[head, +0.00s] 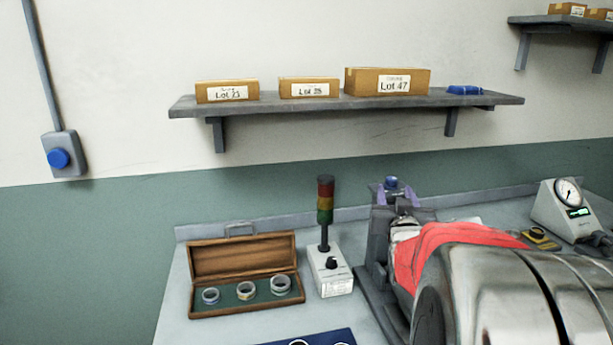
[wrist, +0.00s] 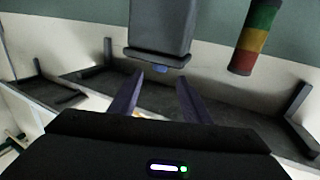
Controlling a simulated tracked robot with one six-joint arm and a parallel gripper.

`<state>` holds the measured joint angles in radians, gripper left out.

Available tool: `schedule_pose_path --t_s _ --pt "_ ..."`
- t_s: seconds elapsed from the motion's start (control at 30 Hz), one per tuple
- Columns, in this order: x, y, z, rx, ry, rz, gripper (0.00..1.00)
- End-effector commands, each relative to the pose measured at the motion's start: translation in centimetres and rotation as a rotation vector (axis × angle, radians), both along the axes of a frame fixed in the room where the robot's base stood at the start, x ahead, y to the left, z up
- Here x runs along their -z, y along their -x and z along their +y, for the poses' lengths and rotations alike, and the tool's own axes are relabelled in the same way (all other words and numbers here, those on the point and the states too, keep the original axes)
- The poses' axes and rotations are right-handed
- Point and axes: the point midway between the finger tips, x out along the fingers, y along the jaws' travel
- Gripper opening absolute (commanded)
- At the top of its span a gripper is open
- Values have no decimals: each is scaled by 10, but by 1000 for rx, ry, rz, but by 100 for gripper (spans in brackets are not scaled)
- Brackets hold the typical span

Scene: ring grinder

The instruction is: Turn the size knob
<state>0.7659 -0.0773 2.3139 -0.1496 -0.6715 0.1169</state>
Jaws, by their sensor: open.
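A small blue knob (head: 391,183) sits on top of a grey upright post (head: 380,225) in the head view. In the wrist view the blue knob (wrist: 160,69) shows at the end of the grey post (wrist: 160,28), which appears upside down. My gripper (head: 396,193) has its two purple fingers apart, one on either side of the knob as seen from the head. In the wrist view my gripper (wrist: 161,77) is open, with the knob in line with the gap. I cannot tell whether the knob is between the fingers or just beyond them.
A signal tower (head: 325,205) stands by a white box (head: 333,285) with a black knob, left of the post. An open wooden case (head: 242,311) holds rings. A dial gauge (head: 567,210) stands right. A wall shelf (head: 340,103) carries boxes. My arm hides part of the bench.

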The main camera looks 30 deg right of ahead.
Motion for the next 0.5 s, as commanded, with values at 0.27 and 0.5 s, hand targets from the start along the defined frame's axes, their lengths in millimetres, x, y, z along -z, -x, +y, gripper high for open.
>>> schedule_pose_path --t_s 0.27,0.5 --pt "1 -25 -20 0 -1 0 43" --pt "1 -47 -37 0 -2 1 43"
